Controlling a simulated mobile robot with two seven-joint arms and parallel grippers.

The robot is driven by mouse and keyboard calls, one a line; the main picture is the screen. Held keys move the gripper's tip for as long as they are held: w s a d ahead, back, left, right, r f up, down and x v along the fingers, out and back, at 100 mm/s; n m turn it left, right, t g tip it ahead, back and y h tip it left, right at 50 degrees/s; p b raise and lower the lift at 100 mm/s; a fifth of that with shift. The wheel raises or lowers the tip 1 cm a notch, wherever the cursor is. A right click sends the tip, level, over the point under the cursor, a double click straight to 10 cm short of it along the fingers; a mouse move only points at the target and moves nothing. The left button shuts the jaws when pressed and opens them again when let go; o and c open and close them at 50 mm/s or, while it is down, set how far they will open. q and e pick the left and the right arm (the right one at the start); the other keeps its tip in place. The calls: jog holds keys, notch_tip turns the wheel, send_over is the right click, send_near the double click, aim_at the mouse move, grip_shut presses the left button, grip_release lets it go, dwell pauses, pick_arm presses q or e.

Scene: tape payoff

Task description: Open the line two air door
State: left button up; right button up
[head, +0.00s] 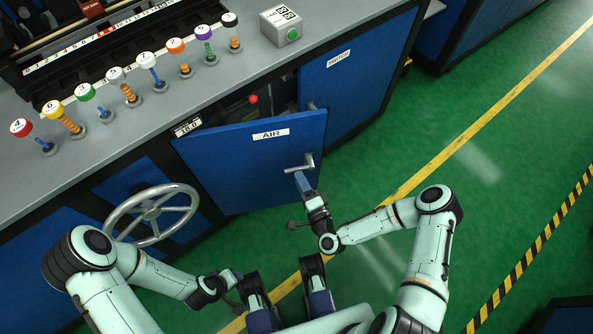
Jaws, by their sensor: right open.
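The blue air door (250,165), labelled AIR, stands ajar, swung out from the cabinet front. A dark interior with a red knob (253,99) shows behind its top edge. Its metal lever handle (300,164) is near the right edge. My right gripper (302,180) is open, its blue fingertips right at the handle. I cannot tell whether they touch the handle or the door. My left arm reaches in low, and its gripper (258,298) is near the bottom middle, away from the door. Its jaw opening is unclear.
A metal handwheel (152,214) sticks out left of the door. A SWITCH panel (350,75) is to the right. Several coloured numbered knobs (85,93) and a grey button box (281,26) are on the countertop. Green floor (400,150) with yellow lines is open to the right.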

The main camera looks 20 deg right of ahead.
pick_arm(q)
jog(key=shift+s+d+r+g+p, duration=0.2)
jog(key=shift+s+d+r, duration=0.1)
jog(key=shift+s, duration=0.15)
jog(key=shift+s+d+r+g+p, duration=0.1)
jog(key=shift+s+d+r+p, duration=0.1)
jog(key=shift+s+r, duration=0.15)
pick_arm(e)
jog(key=s+d, duration=0.1)
jog(key=s, duration=0.7)
jog(key=shift+s, duration=0.25)
pick_arm(q)
jog(key=shift+a, duration=0.1)
